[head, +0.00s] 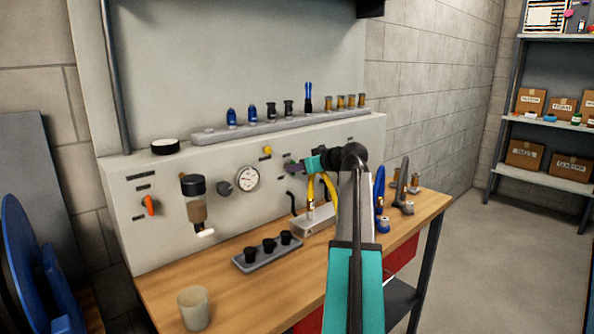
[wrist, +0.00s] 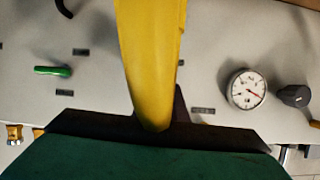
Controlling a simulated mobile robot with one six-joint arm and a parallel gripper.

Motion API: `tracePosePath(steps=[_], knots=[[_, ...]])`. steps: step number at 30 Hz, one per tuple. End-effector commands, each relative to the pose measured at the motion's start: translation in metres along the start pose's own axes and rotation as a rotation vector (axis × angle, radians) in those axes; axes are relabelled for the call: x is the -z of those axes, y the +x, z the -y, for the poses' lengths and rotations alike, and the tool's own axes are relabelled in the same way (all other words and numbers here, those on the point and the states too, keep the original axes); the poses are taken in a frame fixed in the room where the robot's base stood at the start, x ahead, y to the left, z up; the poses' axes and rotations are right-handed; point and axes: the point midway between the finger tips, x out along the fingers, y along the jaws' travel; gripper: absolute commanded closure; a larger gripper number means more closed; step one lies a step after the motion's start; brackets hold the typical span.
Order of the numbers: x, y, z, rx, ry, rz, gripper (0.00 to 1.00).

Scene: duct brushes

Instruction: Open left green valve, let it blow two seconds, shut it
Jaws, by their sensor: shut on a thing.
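My gripper (head: 291,167) is up against the front of the grey panel (head: 200,255), right of the gauge. In the wrist view its dark fingers (wrist: 155,118) sit behind a thick yellow hose, which hides what is between them. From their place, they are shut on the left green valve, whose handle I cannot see. The other green valve (wrist: 52,70) shows its lever in the wrist view, lying nearly level, apart from my fingers. In the head view my arm covers that part of the panel. I cannot see whether air blows.
Yellow hose (head: 312,188) hangs just below my gripper and crosses the wrist view (wrist: 150,50). The gauge (head: 247,179) and a dark knob (head: 223,188) are to the left. On the bench stand a tray of black pieces (head: 250,262) and a cup (head: 194,308).

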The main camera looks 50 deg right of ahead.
Motion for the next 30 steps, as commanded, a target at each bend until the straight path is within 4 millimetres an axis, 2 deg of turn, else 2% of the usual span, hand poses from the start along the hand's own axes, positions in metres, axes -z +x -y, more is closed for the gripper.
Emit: tracePosePath(steps=[6, 7, 9, 10, 22, 30], knots=[[0.000, 0.000, 0.000, 0.000, 0.001, 0.001, 1.00], [0.000, 0.000, 0.000, 0.000, 0.001, 0.001, 0.85], [0.000, 0.000, 0.000, 0.000, 0.001, 0.001, 0.73], [0.000, 0.000, 0.000, 0.001, 0.001, 0.001, 0.71], [0.000, -0.003, 0.000, 0.000, 0.001, 0.000, 0.71], [-0.001, -0.027, 0.000, -0.001, 0.002, 0.000, 0.71]])
